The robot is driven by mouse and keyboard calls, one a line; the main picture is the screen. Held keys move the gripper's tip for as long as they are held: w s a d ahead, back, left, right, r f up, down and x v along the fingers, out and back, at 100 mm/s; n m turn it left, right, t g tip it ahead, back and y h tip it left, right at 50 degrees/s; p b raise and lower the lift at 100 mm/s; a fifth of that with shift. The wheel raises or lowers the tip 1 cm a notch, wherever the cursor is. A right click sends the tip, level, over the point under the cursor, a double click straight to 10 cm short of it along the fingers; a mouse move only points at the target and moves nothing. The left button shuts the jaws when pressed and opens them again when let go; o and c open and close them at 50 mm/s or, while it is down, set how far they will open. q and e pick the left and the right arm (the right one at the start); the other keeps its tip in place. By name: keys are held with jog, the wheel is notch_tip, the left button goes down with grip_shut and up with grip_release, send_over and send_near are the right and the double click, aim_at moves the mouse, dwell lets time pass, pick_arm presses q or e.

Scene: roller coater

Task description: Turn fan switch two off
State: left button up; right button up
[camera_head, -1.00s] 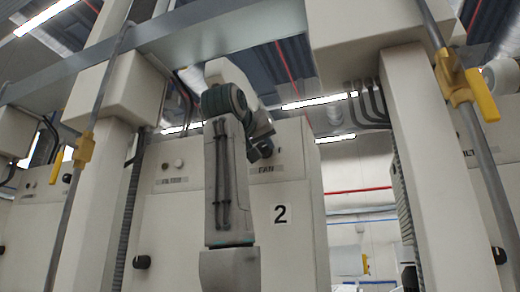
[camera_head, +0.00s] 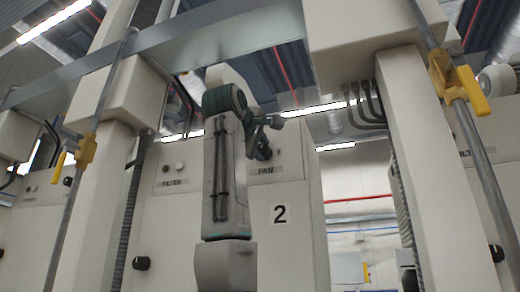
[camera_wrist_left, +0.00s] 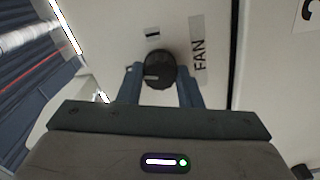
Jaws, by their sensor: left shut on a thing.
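In the wrist view the pointer line points to the left. My left gripper (camera_wrist_left: 160,84) is shut on the knob, one finger on each side of it. In the head view the left gripper (camera_head: 262,150) reaches the cabinet panel just above the FAN label, and the arm hides part of the panel. My right gripper is not in view.
A FILTER label (camera_head: 172,183) with small knobs above it lies left of my arm. Another black knob (camera_head: 141,263) is lower left. Grey pipes with yellow valve handles (camera_head: 460,84) and pale columns stand in front of the cabinets on both sides.

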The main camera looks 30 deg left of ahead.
pick_arm(q)
jog(key=shift+n, duration=1.9)
jog(key=o, duration=1)
jog(key=shift+s+f+b, duration=0.1)
jog(key=shift+s+b, duration=0.1)
jog(key=shift+b, duration=0.15)
jog(key=b+v, duration=0.4)
jog(key=v, duration=0.6)
jog(key=shift+s+d+b, duration=0.15)
jog(key=shift+b, duration=0.25)
